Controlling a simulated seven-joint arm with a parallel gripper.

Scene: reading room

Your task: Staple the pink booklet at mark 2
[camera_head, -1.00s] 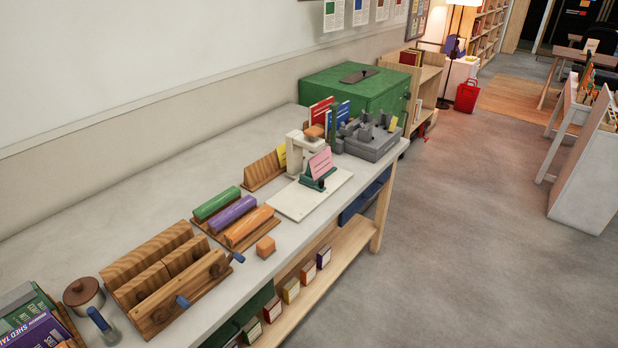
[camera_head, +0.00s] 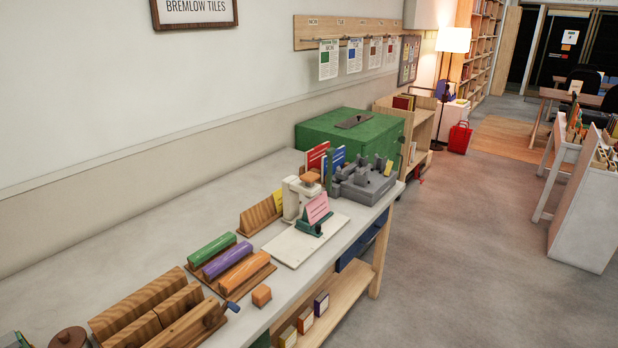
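The pink booklet (camera_head: 317,208) stands tilted in a small dark green holder (camera_head: 312,224) on a white base board (camera_head: 287,250) near the table's front edge. The booklet appears apart from the device's head, but the exact gap is too small to tell. Mark 2 cannot be made out at this size. My gripper is not in view.
A wooden rack with a yellow card (camera_head: 262,212) stands left of the board. A grey fixture (camera_head: 361,184) and a green box (camera_head: 351,136) are to its right and behind. Green, purple and orange rolls (camera_head: 232,259) and an orange block (camera_head: 262,295) lie nearer. The table's back strip is clear.

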